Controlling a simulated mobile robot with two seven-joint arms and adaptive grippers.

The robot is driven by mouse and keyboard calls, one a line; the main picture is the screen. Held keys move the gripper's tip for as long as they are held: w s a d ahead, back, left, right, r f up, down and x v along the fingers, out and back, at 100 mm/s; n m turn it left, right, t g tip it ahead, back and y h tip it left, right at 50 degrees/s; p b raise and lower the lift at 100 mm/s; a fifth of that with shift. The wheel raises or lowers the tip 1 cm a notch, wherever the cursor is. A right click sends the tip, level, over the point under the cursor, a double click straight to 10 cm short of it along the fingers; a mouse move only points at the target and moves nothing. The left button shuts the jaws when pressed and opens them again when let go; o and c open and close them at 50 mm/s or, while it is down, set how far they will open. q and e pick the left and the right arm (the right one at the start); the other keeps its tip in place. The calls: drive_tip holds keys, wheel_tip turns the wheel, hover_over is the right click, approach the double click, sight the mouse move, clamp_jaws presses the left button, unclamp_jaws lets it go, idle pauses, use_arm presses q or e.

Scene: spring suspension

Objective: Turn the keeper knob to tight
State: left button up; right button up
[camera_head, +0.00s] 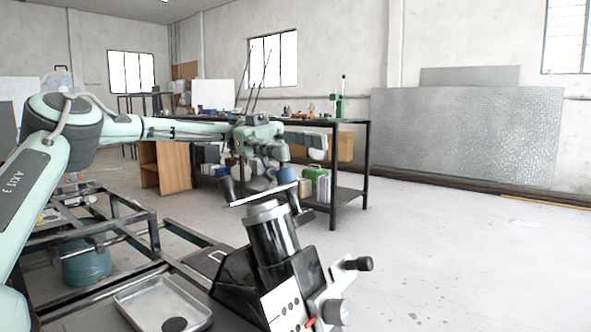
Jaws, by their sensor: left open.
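A spring suspension device stands at the lower middle, with a tilted black cylinder (272,240) and a silver cap under a flat pale bar (262,194). A grey round knob (337,312) sits low on its right side, next to a white plate (284,306) with dark dots and a small red mark. A black-ended handle (358,264) sticks out to the right above it. I cannot tell which part is the keeper knob. My left gripper (258,182) is open above the top of the device; its fingertips are hard to separate from the dark parts there. My right gripper is out of view.
A shallow metal tray (140,297) holding a dark disc lies left of the device. Dark metal frame bars (150,225) and a teal container (87,266) are at left. A cluttered workbench (350,123) stands behind. The floor at right is clear.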

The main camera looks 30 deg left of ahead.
use_arm(q)
wheel_tip(320, 180, up, 6)
drive_tip(key=shift+f, duration=0.15)
idle(0.6)
